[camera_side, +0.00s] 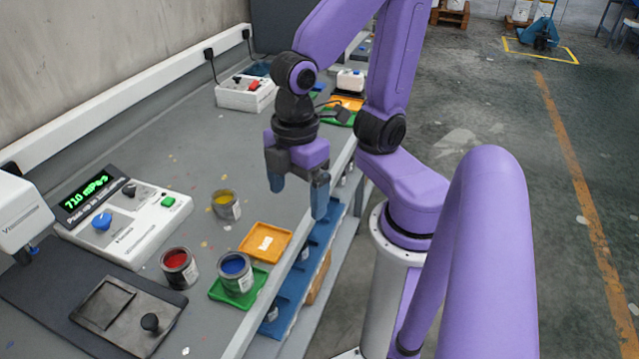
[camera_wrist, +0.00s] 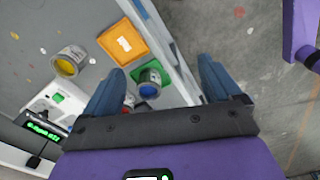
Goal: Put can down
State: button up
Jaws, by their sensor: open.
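My gripper (camera_side: 298,195) is open and empty, raised above the front edge of the bench. Its two blue fingers also frame the wrist view (camera_wrist: 162,68). A can of blue paint (camera_side: 235,270) stands upright on a green tray (camera_side: 217,292); the can shows between the fingers in the wrist view (camera_wrist: 149,90). A can of red paint (camera_side: 178,268) stands on the bench left of it, mostly hidden in the wrist view. A can of yellow paint (camera_side: 226,205) stands farther back. An orange tray (camera_side: 281,241) with a white label holds no can.
A viscosity meter (camera_side: 135,225) reading 710 mPa·s stands at the left of the bench. A dark plate with a knob (camera_side: 130,316) lies in front of it. Blue bins (camera_side: 283,308) sit below the bench edge. The bench behind the yellow can is mostly clear.

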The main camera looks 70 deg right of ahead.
jog(key=shift+m, duration=0.6)
jog(key=shift+s+d, duration=1.3)
jog(key=shift+s, duration=0.3)
